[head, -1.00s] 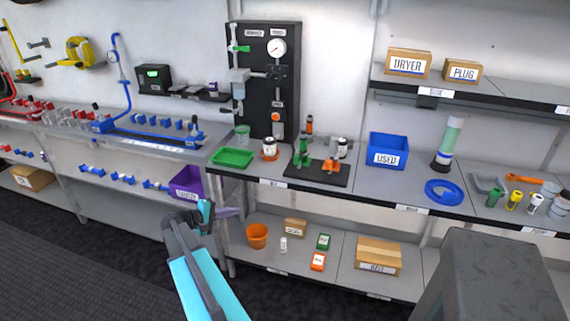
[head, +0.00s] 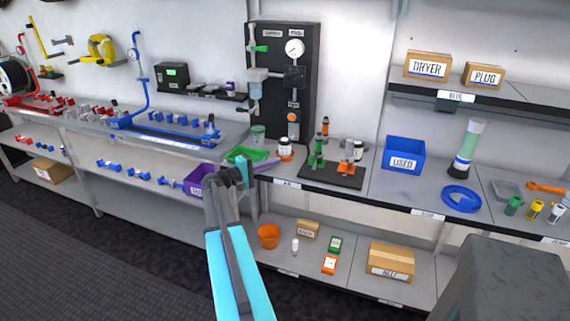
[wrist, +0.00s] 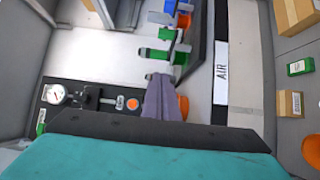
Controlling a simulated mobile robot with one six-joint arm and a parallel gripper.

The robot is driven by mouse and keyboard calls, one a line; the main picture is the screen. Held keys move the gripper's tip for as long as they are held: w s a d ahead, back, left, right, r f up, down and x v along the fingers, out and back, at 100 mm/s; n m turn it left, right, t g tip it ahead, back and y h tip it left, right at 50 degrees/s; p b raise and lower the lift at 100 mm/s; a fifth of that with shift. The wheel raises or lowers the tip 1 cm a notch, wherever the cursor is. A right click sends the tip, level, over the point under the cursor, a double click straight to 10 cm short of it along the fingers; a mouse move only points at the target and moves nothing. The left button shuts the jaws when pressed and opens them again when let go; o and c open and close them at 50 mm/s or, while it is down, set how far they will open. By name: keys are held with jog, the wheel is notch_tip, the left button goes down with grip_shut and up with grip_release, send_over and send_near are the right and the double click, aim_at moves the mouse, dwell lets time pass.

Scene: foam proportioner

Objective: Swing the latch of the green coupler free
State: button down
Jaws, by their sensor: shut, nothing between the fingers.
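The green coupler (head: 317,152) stands upright on a black base plate (head: 322,177) on the bench, beside an orange-footed unit (head: 350,160). Its latch is too small to make out in the head view. Green parts (wrist: 156,55) also show ahead of the fingers in the wrist view, turned sideways; I cannot tell which part is the latch. My gripper (head: 268,163) is shut and empty, left of the coupler and apart from it, near the bench's front edge. Its purple-grey fingers (wrist: 164,98) point toward the green parts in the wrist view.
A green tray (head: 246,154) and a small orange-based jar (head: 285,150) are close to my gripper. A black gauge panel (head: 281,85) stands behind. A blue USED bin (head: 404,154) is right of the plate. A purple bin (head: 198,181) is on the left, lower down.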

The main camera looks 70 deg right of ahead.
jog(key=p+x, duration=0.3)
jog(key=x, duration=0.6)
jog(key=shift+s+d+r, duration=0.1)
jog(key=shift+s+d, duration=0.05)
jog(key=shift+d, duration=0.15)
jog(key=shift+s+a+r+p, duration=0.1)
jog(key=shift+s+a+p, duration=0.2)
jog(key=shift+s, duration=0.35)
jog(key=shift+s+a+p, duration=0.2)
jog(key=shift+s+p, duration=0.2)
jog(key=shift+s, duration=0.25)
jog(key=shift+s+a, duration=0.15)
jog(key=shift+s, duration=0.5)
